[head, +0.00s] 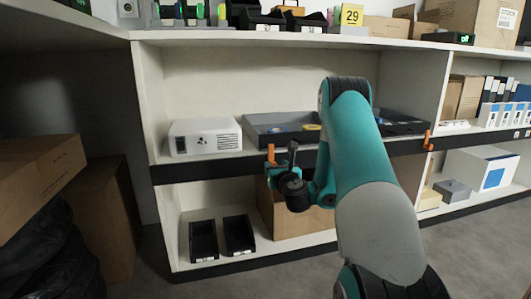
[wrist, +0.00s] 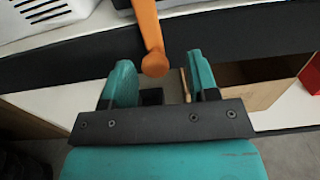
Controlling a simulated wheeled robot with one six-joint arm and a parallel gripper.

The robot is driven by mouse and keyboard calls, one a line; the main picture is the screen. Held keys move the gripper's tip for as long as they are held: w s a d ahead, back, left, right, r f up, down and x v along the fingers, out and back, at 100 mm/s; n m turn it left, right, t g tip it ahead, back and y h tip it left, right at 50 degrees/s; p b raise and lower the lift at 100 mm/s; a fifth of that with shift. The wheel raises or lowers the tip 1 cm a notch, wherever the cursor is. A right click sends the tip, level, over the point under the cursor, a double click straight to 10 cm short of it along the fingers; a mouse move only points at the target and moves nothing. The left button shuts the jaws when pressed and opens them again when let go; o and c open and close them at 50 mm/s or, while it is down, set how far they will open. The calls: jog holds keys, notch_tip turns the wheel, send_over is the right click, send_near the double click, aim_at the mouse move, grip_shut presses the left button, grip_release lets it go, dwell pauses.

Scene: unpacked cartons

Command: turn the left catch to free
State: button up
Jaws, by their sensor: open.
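The left catch (head: 271,153) is an orange lever on the black front strip of the shelf. In the wrist view the left catch (wrist: 148,30) runs nearly upright from a rounded lower end up past the top edge of the picture. My gripper (head: 281,160) is in front of the strip at the catch. In the wrist view my gripper (wrist: 160,66) is open, its teal fingers on either side of the catch's rounded lower end, with gaps both sides. I cannot tell the depth between them. The right catch (head: 428,141), also orange, stands upright farther right on the strip.
A dark tray (head: 262,140) and a white projector-like box (head: 205,136) stand on the shelf above the strip. Two black bins (head: 203,241) and a cardboard box (head: 290,225) are below. Cartons (head: 40,170) stand at the left. Floor shows in front of the shelf.

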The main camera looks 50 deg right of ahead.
jog(key=shift+p+x, duration=0.5)
jog(key=shift+x, duration=0.35)
jog(key=shift+w, duration=0.3)
jog(key=shift+w, duration=0.1)
jog(key=shift+a, duration=0.15)
jog(key=c, duration=0.9)
